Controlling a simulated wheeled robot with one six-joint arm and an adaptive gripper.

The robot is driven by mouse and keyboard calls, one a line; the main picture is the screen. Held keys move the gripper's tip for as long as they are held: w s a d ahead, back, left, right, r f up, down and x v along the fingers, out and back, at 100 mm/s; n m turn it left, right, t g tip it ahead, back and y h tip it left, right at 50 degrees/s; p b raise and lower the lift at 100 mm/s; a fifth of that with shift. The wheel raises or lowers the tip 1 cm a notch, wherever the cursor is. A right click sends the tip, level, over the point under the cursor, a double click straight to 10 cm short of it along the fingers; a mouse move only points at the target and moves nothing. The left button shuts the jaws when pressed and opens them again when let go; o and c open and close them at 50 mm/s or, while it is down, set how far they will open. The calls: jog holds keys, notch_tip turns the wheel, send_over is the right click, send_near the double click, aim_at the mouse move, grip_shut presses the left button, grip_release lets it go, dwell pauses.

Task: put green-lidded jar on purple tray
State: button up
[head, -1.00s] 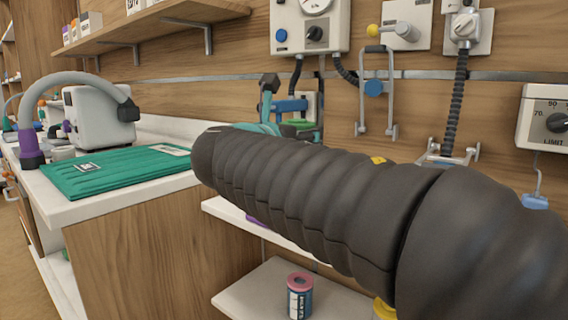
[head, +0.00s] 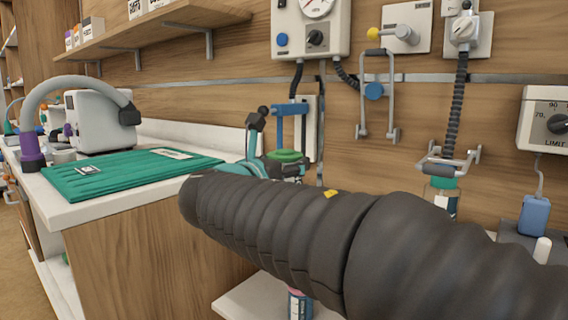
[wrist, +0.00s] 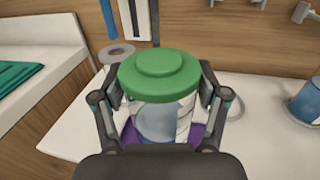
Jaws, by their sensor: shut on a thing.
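The green-lidded jar (wrist: 160,78) is upright between the fingers of my gripper (wrist: 163,100) in the wrist view, a clear body under a wide green lid. My gripper is shut on it from both sides. The purple tray (wrist: 196,132) shows in part below and behind the jar, on a white shelf; most of it is hidden by the jar and gripper. I cannot tell whether the jar touches the tray. In the head view the green lid (head: 287,156) shows just above my dark arm, which hides the jar's body and the tray.
The white shelf (wrist: 85,135) has free room left of the jar. A blue container (wrist: 305,100) stands to the right. A grey ring (wrist: 116,53) lies behind.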

jog(key=o, duration=1.8)
jog(key=shift+r, duration=0.1)
jog(key=v, duration=1.2)
